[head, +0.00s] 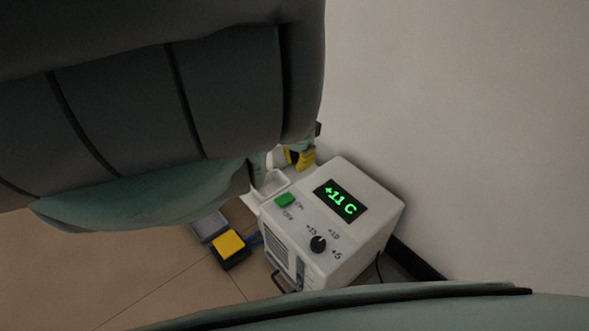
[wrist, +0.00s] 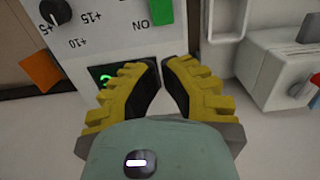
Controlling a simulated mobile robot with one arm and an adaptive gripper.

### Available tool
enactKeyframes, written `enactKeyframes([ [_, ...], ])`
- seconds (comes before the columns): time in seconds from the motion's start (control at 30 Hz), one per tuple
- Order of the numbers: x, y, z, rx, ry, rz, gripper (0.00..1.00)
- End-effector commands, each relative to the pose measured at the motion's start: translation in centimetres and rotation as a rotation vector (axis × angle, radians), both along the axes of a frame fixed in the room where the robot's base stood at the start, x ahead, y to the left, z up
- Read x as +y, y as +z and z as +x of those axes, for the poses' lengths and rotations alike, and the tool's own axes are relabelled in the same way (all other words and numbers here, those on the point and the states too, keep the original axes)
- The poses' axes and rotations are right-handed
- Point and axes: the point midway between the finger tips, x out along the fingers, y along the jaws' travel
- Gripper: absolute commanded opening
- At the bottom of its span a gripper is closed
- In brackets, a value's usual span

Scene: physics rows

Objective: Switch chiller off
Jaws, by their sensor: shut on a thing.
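The chiller (head: 365,215) is a white box against the wall, with a lit green "+11 C" display (head: 341,200). A green switch (head: 284,200) marked ON and OFF and a black dial (head: 318,244) are on its panel. In the wrist view the panel is upside down, with the green switch (wrist: 161,11) at the top edge and the dial (wrist: 55,11) at top left. My yellow-fingered gripper (wrist: 161,66) is below the switch, beside and partly over the display. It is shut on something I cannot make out. In the head view my gripper (head: 302,158) is behind the chiller's display end, partly hidden.
A black-and-yellow box (head: 229,244) and a grey box (head: 209,227) are left of the chiller. A small white open container (head: 270,182) is close to its switch side. In the wrist view another white unit (wrist: 285,72) is at right and an orange block (wrist: 40,71) at left.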

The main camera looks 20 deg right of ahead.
Motion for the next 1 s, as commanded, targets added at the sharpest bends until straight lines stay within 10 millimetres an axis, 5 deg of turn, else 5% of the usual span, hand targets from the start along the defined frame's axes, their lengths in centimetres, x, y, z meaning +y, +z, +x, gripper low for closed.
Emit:
enactKeyframes([
  [0.2,-0.5,3.1,0.1,0.001,0.001,0.000,0.00],
  [0.83,-0.5,3.6,0.2,0.000,0.003,-0.001,0.00],
  [1.0,-2.3,5.5,1.8,-0.071,0.065,-0.111,0.00],
])
